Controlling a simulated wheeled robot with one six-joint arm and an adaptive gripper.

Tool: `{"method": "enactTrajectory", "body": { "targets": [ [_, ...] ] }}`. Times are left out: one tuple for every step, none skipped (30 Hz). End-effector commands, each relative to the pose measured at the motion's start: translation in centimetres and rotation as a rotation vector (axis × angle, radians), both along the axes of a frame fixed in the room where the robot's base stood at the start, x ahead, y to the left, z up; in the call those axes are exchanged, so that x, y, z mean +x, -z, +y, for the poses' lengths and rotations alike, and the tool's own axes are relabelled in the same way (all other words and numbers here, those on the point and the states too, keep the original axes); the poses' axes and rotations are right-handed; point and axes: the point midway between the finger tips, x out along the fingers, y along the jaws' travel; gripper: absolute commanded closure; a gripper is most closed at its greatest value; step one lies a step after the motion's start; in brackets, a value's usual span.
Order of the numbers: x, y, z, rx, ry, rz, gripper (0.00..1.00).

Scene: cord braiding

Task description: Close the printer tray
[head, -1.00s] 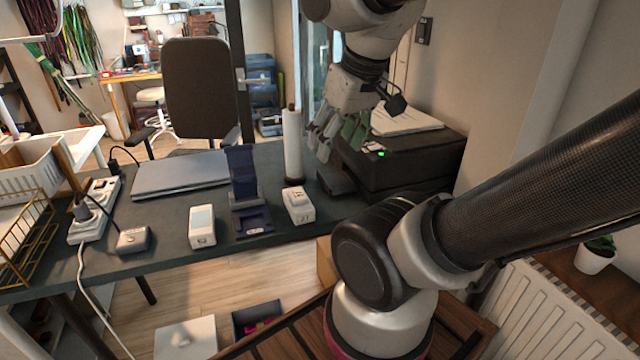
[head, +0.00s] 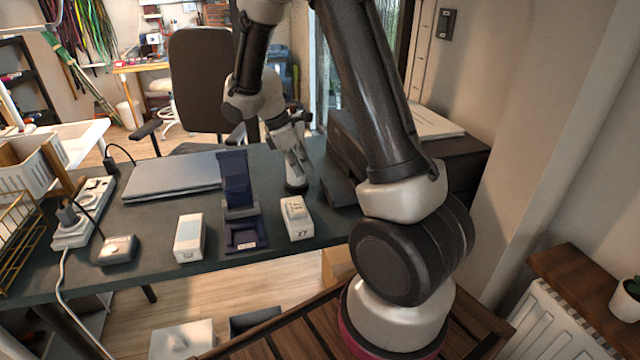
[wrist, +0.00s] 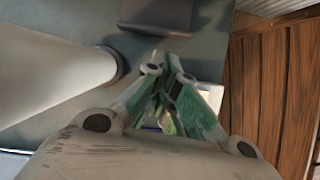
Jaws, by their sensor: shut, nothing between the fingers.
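The black printer (head: 462,158) stands at the right end of the desk, with papers on top and my arm hiding much of its front. Its dark tray (head: 340,182) sticks out to the left, low over the desk. My gripper (head: 300,168) is left of the tray, in front of the white roll, with its fingers pointing down. In the wrist view, my gripper (wrist: 168,72) shows green finger pads close together and nothing between them. A dark slab, apparently the tray (wrist: 157,14), lies just beyond the fingertips. I cannot tell whether they touch it.
The white roll (wrist: 45,70) on its dark base stands close beside my gripper. A white box (head: 296,218), a blue stand (head: 238,185), another white box (head: 189,238) and a closed laptop (head: 172,177) are on the desk to the left.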

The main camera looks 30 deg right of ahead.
Motion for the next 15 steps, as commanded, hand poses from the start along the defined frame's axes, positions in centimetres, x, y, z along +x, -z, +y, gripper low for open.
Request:
{"method": "enactTrajectory", "body": {
  "targets": [
    [0.5,-0.3,0.0,0.003,-0.048,0.000,1.00],
    [0.6,-0.3,0.0,0.005,-0.074,0.005,1.00],
    [0.7,-0.3,0.0,0.006,-0.101,0.010,1.00],
    [0.8,-0.3,0.0,0.009,-0.114,0.014,1.00],
    [0.8,-0.3,0.0,0.011,-0.125,0.016,1.00],
    [0.8,-0.2,0.0,0.013,-0.135,0.020,1.00],
    [0.7,-0.1,-0.1,0.014,-0.139,0.023,1.00],
    [0.7,0.1,-0.1,0.014,-0.143,0.024,1.00],
    [0.6,0.4,-0.3,0.014,-0.145,0.026,1.00],
    [0.6,0.7,-0.4,0.014,-0.145,0.028,1.00],
    [0.5,1.0,-0.5,0.014,-0.144,0.028,1.00],
    [0.4,1.6,-0.8,0.015,-0.144,0.028,1.00],
    [0.4,2.1,-1.0,0.015,-0.143,0.029,1.00],
    [0.3,2.6,-1.2,0.015,-0.141,0.029,1.00],
    [0.2,3.3,-1.4,0.014,-0.142,0.030,1.00]
  ]
}}
